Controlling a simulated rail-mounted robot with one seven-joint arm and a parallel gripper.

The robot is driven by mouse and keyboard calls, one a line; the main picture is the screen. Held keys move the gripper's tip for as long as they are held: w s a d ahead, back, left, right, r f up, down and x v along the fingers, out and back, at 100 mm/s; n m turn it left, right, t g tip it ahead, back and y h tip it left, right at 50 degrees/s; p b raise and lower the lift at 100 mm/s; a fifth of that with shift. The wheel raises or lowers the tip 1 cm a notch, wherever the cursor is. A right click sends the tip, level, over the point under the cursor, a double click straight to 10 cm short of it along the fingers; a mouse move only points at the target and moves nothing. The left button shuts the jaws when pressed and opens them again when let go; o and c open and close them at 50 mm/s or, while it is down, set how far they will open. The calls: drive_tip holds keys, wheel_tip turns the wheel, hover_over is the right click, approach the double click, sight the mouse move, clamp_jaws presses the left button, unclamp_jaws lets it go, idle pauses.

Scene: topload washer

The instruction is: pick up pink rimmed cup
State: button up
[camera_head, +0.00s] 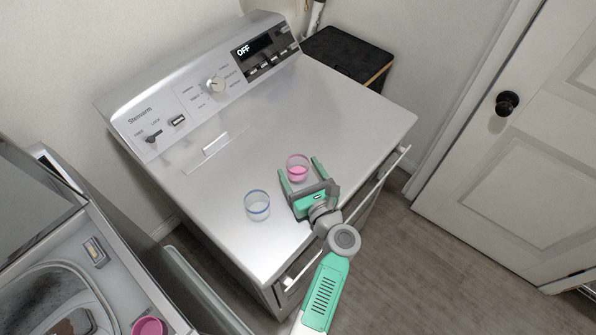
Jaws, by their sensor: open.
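The pink rimmed cup (297,168) stands upright on the top of the silver machine (345,105). It is a clear cup with pink at its rim and lower part. My gripper (299,169) is open, with one green finger on each side of the cup. The cup sits between the fingers near their tips. I cannot tell whether either finger touches it.
A blue rimmed clear cup (257,205) stands left of my gripper, close to the machine's front edge. An open topload washer (85,250) is at lower left, with a pink object (149,327) on it. The machine's top is clear to the right.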

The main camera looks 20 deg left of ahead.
sight(294, 159)
drive_tip(key=x, duration=0.3)
drive_tip(key=shift+w+a, duration=0.3)
drive_tip(key=shift+r, duration=0.1)
drive_tip(key=c, duration=1)
drive_tip(key=shift+c, duration=0.2)
drive_tip(key=shift+r, duration=0.1)
